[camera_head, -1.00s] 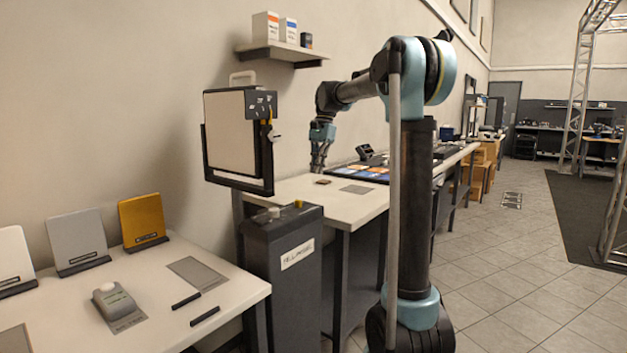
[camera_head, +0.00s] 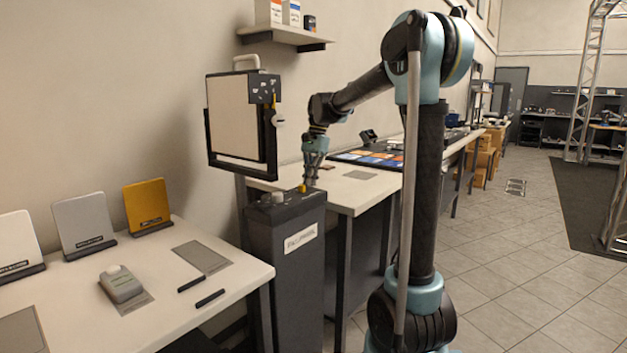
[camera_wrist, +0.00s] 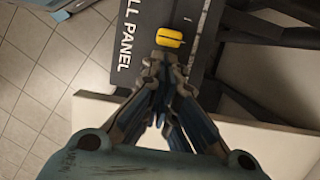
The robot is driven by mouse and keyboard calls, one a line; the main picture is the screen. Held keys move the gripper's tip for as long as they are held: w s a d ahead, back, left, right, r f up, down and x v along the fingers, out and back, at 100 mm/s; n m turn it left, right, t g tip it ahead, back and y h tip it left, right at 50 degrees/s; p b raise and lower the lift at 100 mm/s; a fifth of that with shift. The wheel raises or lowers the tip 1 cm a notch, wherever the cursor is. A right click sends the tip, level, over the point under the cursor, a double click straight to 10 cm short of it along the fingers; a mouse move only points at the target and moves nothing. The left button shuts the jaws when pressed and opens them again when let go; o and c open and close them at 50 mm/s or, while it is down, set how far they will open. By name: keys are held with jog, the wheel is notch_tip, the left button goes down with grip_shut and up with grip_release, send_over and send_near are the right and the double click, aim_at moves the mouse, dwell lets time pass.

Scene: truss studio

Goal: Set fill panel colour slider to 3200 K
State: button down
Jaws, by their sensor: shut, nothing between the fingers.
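The fill panel (camera_head: 236,125) is a pale square lamp in a dark frame against the wall. Below it stands a dark pedestal (camera_head: 285,275) with a white label; the wrist view shows "LL PANEL" on it (camera_wrist: 132,35). A small yellow slider knob (camera_head: 302,188) is on the pedestal's top. It shows close ahead of the fingertips in the wrist view (camera_wrist: 169,37), over a dark slot. My gripper (camera_head: 310,186) is shut and empty, pointing down beside the yellow knob; its fingertips also show in the wrist view (camera_wrist: 165,62). I cannot tell whether they touch the knob.
A pale round knob (camera_head: 278,197) is also on the pedestal top. A white worktable (camera_head: 365,195) adjoins it behind and to the right. A table (camera_head: 160,255) with coloured plates and a grey device (camera_head: 121,284) is at the left. Floor is clear at the right.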

aim_at(297, 194)
jog(key=shift+s, duration=0.1)
jog(key=s+a, duration=0.1)
jog(key=s, duration=0.1)
jog(key=s+a, duration=0.2)
jog(key=shift+s+a, duration=0.25)
dwell(0.3)
jog(key=w+d, duration=0.2)
jog(key=w, duration=0.1)
jog(key=shift+w+d, duration=0.3)
jog(key=v, duration=1)
jog(key=s+d+f+n+t, duration=0.1)
jog(key=s+d+f+n, duration=0.1)
jog(key=s+d+f, duration=0.5)
jog(key=s+d+f+n+t, duration=0.15)
jog(key=s+d+f, duration=0.35)
jog(key=s, duration=0.5)
jog(key=s+d+f+n+t+h, duration=0.1)
jog(key=s+d+f+n, duration=0.1)
jog(key=s+d+f, duration=0.2)
jog(key=s+d+f+n+t, duration=0.1)
jog(key=s+d+f, duration=0.3)
jog(key=s+f, duration=0.6)
notch_tip(297, 194, down, 4)
jog(key=shift+s+r+n+h, duration=0.15)
jog(key=shift+n+h, duration=0.25)
jog(key=shift+n, duration=0.25)
